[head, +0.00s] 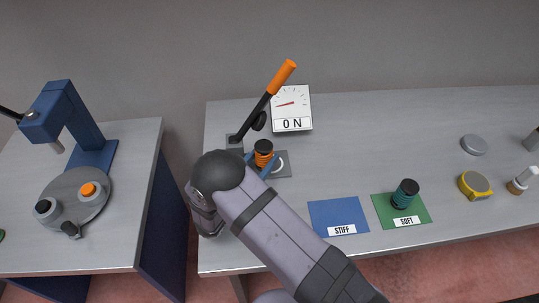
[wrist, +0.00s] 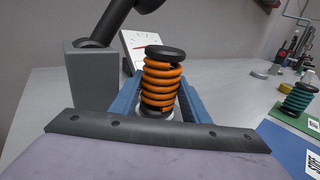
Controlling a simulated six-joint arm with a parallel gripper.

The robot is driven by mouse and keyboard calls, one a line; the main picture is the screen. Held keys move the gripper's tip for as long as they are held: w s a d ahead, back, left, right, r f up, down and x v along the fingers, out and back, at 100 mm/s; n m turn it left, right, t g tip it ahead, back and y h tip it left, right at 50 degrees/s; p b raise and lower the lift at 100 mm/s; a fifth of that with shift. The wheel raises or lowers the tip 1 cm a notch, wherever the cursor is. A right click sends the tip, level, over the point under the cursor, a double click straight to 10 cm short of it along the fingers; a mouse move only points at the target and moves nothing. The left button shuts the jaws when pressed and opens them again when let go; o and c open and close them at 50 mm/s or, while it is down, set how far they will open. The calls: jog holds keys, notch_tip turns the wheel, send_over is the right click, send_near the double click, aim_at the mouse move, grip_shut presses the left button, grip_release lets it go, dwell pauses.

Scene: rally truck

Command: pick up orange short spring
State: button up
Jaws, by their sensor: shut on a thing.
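The orange short spring (head: 264,152) stands upright with black end caps, at the grey base plate of the lever press in the head view. In the wrist view the orange spring (wrist: 161,85) is upright between the two blue fingers of my gripper (wrist: 158,100). My gripper (head: 263,163) is shut on the spring, one finger on each side. The spring's lower end is partly hidden by my wrist in the wrist view. I cannot tell whether it touches the base.
The lever (head: 268,102) with an orange handle rises close behind the spring, beside a dial gauge (head: 291,108) reading "0 N". A blue STIFF mat (head: 337,213) and a green SOFT mat (head: 384,207) bearing a teal spring (head: 405,194) lie right. A yellow tape measure (head: 474,185) lies farther right.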

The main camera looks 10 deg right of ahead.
jog(key=b+v, duration=0.4)
jog(key=v, duration=0.9)
jog(key=shift+s+a, duration=0.2)
jog(key=shift+s, duration=0.05)
jog(key=shift+w+d+h, duration=0.2)
jog(key=shift+d+h, duration=0.1)
jog(key=shift+d, duration=0.1)
jog(key=w+d+r+m+g+h+b, duration=0.1)
jog(key=w+d+r+m+g+h, duration=0.15)
jog(key=d, duration=0.55)
jog(key=w+d+r+m+g+h+b, duration=0.1)
jog(key=w+d+m+g+h, duration=0.2)
jog(key=d, duration=0.5)
jog(key=s+d+r+m+g, duration=0.2)
jog(key=s+d+m+g, duration=0.2)
jog(key=s+d+g, duration=0.5)
jog(key=shift+s+d+f+t+h, duration=0.15)
jog(key=shift+s+d+f+t, duration=0.25)
jog(key=shift+f, duration=0.5)
jog(key=shift+s+d+f+t+h, duration=0.2)
jog(key=shift+f+t, duration=0.3)
jog(key=shift+f, duration=0.45)
jog(key=shift+s+d+f+t+h, duration=0.1)
jog(key=shift+s+d+f+t, duration=0.3)
jog(key=shift+f, duration=0.5)
